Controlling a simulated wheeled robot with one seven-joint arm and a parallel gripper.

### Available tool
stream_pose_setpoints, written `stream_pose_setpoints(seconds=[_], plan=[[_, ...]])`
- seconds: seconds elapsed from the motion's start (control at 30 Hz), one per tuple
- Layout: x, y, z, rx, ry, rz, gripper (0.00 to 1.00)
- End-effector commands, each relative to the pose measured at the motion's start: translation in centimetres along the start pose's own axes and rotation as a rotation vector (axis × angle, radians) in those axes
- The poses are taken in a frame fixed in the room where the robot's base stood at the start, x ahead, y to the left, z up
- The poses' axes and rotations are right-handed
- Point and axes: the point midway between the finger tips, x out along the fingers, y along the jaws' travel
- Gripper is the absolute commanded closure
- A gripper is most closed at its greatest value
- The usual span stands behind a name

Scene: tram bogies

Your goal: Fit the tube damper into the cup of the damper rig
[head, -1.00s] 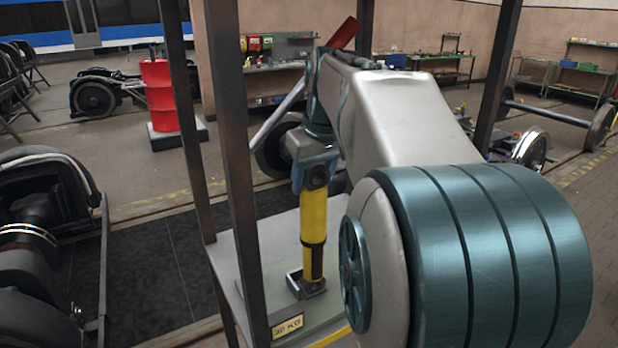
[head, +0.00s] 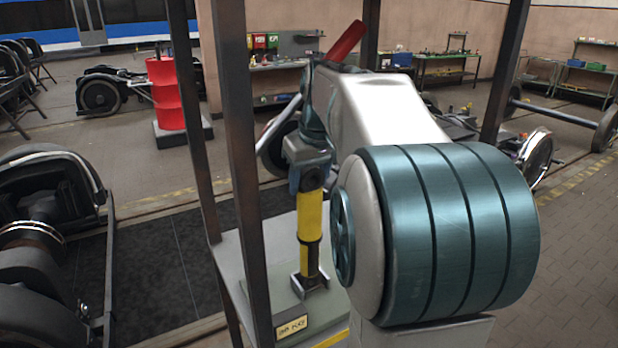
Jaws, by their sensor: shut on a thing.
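The tube damper (head: 310,215) is yellow with a dark band and a dark top end. It stands about upright on the left of my arm in the head view. My gripper (head: 311,180) is shut on its upper end, pointing down. The damper's lower end is at the small grey cup (head: 296,284) on the damper rig (head: 262,285). The cup's wall shows around the foot of the damper. How deep the end sits in the cup I cannot tell from this angle.
Dark upright posts (head: 238,150) stand close around the rig, one just left of the damper. A plate with writing (head: 291,327) is on the rig's front edge. A red drum (head: 166,95) stands at the back left. A bogie (head: 45,220) lies at the left.

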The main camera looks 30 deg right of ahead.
Motion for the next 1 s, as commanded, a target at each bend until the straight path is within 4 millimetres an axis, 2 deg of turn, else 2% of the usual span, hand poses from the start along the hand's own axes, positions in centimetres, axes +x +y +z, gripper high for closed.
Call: stream_pose_setpoints(seconds=[0.07,0.1,0.17,0.43,0.57,0.67,1.0], plan=[[0.1,0.0,0.0,0.0,0.004,0.001,1.0],[0.3,0.0,0.1,0.0,0.0,0.0,0.45],[0.2,0.0,0.1,0.0,0.0,0.0,0.29],[0.2,0.0,0.1,0.0,0.0,0.0,0.29],[-0.5,0.0,-0.1,0.0,0.002,0.001,0.29],[-2.0,0.0,-0.1,0.0,0.003,0.001,0.29],[-9.2,0.0,-0.1,0.0,0.003,0.001,0.29]])
